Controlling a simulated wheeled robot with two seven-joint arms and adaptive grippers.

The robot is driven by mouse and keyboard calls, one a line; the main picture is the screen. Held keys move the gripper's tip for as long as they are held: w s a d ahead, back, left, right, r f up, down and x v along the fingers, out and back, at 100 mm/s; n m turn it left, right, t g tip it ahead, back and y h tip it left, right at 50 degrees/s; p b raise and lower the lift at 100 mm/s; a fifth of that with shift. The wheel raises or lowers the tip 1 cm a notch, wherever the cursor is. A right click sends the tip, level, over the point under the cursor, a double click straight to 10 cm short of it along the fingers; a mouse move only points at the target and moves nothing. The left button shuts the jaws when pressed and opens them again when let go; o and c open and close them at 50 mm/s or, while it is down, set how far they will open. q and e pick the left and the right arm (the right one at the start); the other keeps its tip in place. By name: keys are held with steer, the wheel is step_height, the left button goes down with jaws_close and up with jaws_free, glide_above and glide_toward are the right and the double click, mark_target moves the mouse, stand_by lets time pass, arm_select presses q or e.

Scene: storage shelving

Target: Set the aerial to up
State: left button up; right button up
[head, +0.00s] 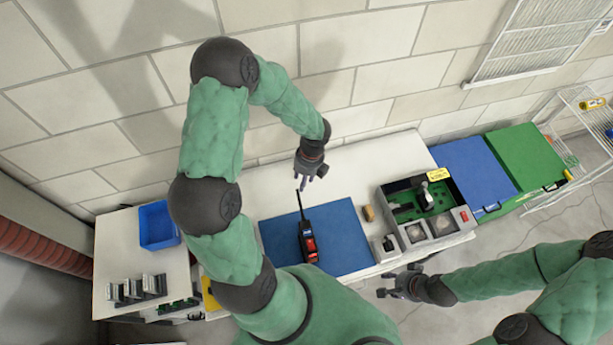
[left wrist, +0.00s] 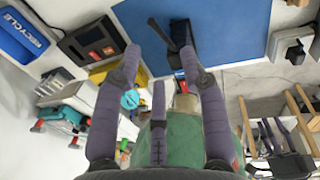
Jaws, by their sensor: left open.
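A black handheld radio with orange-red parts (head: 308,244) is on the blue mat (head: 343,238). Its thin black aerial (head: 299,204) points from its top end toward the wall; I cannot tell its exact tilt. My left gripper (head: 311,181) is open and empty above the table, just beyond the aerial's tip and apart from it. In the left wrist view its spread purple fingers (left wrist: 158,58) partly cover the radio (left wrist: 181,66), with the dark aerial (left wrist: 159,31) between them. My right gripper (head: 394,284) looks open and empty, off the table's front edge.
A small brown block (head: 369,213) and a grey-and-green equipment case (head: 456,222) stand right of the mat. A blue bin (head: 157,226) and grey metal brackets (head: 137,289) are on the left table. The white table behind the mat is clear.

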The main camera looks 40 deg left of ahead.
mark_target(298, 196)
arm_select(q)
steer(key=f, duration=0.2)
steer(key=s+f, duration=0.1)
steer(key=f, duration=0.2)
steer(key=s+f+b, duration=0.1)
steer(key=f, duration=0.2)
steer(key=shift+a+f, duration=0.1)
steer(key=shift+a, duration=0.25)
steer(key=shift+s+f, duration=0.3)
steer(key=shift+f, duration=0.4)
steer(key=shift+w+a+f, duration=0.1)
steer(key=shift+f, duration=0.2)
jaws_close()
